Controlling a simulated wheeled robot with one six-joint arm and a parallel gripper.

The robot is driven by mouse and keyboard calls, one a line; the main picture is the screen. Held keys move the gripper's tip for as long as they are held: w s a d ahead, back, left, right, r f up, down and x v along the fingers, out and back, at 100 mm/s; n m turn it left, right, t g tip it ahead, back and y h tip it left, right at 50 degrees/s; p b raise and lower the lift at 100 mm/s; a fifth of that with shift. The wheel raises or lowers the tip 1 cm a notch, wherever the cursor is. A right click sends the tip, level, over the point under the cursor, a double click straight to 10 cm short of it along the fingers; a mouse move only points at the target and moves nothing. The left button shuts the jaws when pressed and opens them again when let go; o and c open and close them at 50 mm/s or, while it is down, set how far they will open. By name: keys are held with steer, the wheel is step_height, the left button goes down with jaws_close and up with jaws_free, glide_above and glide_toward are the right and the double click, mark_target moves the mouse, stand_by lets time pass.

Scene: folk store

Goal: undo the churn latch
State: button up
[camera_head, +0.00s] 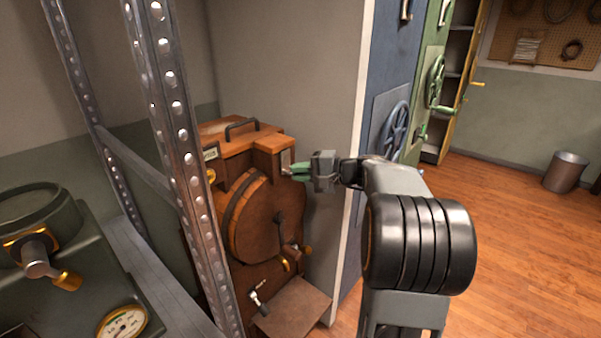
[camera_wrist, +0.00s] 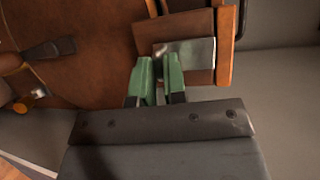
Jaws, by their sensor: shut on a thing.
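The churn (camera_head: 262,215) is a reddish-brown wooden machine with a round barrel-like front, and it stands against the grey wall. A small wooden block with a pale metal plate, which looks like the latch (camera_head: 286,158), sits at its upper right; the latch (camera_wrist: 190,50) shows closer in the wrist view. My gripper (camera_head: 295,168) reaches in from the right with green fingertips at the latch. In the wrist view, my gripper (camera_wrist: 160,68) has its fingers close together at the plate's lower edge. The exact part between the fingertips is hidden.
A perforated metal shelf post (camera_head: 180,140) stands in front of the churn's left side. A dark green machine with a gauge (camera_head: 122,322) is at lower left. Blue and green cabinets with handwheels (camera_head: 395,130) stand behind my arm.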

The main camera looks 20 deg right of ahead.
jaws_close()
step_height(320, 180, up, 8)
steer(key=s+m+g+h+p, duration=0.1)
steer(key=m+g+h+p, duration=0.2)
steer(key=p, duration=2.9)
steer(key=g+h, duration=0.4)
steer(key=g, duration=0.5)
steer(key=shift+d+f, duration=0.2)
steer(key=shift+d, duration=0.05)
steer(key=shift+m+p, duration=0.3)
steer(key=shift+p, duration=0.15)
steer(key=shift+s, duration=0.1)
steer(key=o, duration=0.6)
jaws_free()
steer(key=shift+o, duration=0.2)
